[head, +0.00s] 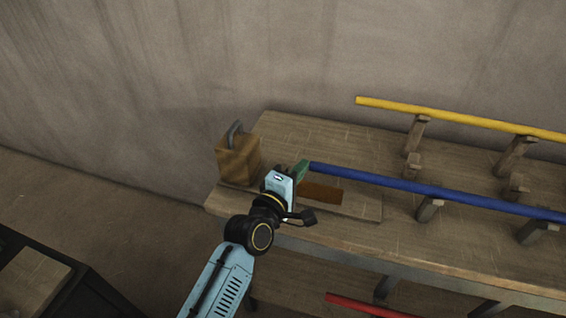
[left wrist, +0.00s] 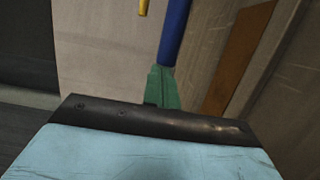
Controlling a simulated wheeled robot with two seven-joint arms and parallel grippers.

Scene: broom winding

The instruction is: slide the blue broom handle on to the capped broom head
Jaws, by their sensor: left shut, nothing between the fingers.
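The blue broom handle (head: 420,187) lies along wooden supports on the bench and slants down to the right. Its left end meets a green piece (head: 301,169), which looks like the capped broom head. In the left wrist view the blue handle (left wrist: 174,32) meets the top of the green piece (left wrist: 163,88). I cannot tell how far one is inside the other. My left gripper (head: 282,181) is at the green piece's near left side, shut with nothing held. It hides part of the green piece. My right gripper is not in view.
A wooden block with a metal handle (head: 238,160) stands at the bench's left corner. A brown strip (head: 321,193) lies right of my gripper. A yellow handle (head: 455,117) rests on supports (head: 416,134) behind. A red handle (head: 362,306) is below the bench top.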

